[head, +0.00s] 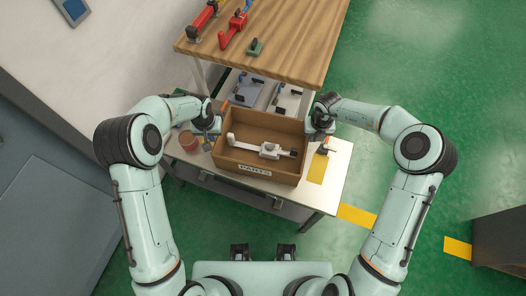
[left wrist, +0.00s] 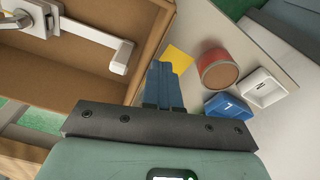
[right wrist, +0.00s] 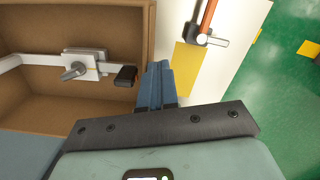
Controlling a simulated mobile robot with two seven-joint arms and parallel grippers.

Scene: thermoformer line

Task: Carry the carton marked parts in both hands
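The brown open carton (head: 240,157) with the PARTS label (head: 254,170) on its front is at the centre of the head view, over the light-topped table. A white lever-handle part (head: 270,150) with a dark grip lies inside. My left gripper (head: 213,127) is at the carton's left wall. In the left wrist view its blue fingers (left wrist: 164,82) are together, just outside the carton wall (left wrist: 140,75). My right gripper (head: 313,129) is at the right wall. In the right wrist view its fingers (right wrist: 160,82) are together along the wall's outer side. Actual contact is hard to tell.
A reddish tin (head: 188,141) and a blue bin (left wrist: 228,106) and white bin (left wrist: 264,90) are left of the carton. An orange-handled tool (right wrist: 207,22) and yellow patch (right wrist: 187,68) are right. A wooden bench (head: 290,50) with red tools is behind. Green floor is open at right.

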